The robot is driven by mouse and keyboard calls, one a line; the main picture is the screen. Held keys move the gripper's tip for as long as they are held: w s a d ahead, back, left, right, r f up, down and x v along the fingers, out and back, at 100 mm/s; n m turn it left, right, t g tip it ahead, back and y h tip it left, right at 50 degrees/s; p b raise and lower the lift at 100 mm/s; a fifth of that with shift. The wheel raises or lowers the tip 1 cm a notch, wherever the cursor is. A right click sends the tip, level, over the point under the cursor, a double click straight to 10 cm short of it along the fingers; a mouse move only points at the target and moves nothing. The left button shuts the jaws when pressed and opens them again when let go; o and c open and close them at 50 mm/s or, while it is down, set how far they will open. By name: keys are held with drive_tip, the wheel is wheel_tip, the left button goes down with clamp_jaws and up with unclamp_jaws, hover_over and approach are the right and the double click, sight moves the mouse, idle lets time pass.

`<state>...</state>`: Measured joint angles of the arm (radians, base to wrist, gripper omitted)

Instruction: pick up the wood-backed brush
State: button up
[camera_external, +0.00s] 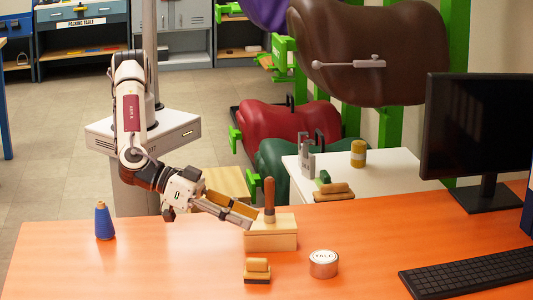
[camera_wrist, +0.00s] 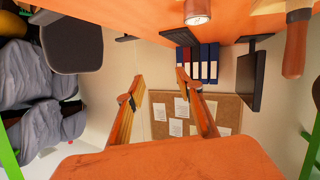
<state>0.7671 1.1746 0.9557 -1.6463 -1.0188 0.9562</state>
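The wood-backed brush (camera_external: 257,267) sits on the orange table near its front, with a tan wooden back over a dark lower part. A similar wood-backed piece (camera_external: 334,190) lies farther back, at the edge of the white cabinet top. My gripper (camera_external: 249,217) is above the table, behind and slightly left of the front brush, apart from it, and close to the wooden block. In the wrist view my two fingers (camera_wrist: 160,103) stand apart with nothing between them. I cannot make out the brush in the wrist view.
A wooden block (camera_external: 271,241) with an upright wooden-handled tool (camera_external: 269,196) stands just behind the brush. A talc tin (camera_external: 323,264) is to its right. A blue cone-shaped bottle (camera_external: 104,221) stands at left. A keyboard (camera_external: 470,272) and monitor (camera_external: 478,130) are at right. The table's front left is clear.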

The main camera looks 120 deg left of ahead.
drive_tip(key=g+y, duration=0.2)
approach(252, 258)
drive_tip(key=x, duration=0.2)
drive_tip(key=shift+w+d+f, duration=0.1)
drive_tip(key=shift+w, duration=0.25)
drive_tip(key=shift+w, duration=0.1)
drive_tip(key=shift+x, duration=1.25)
drive_tip(key=shift+x, duration=2.6)
clamp_jaws()
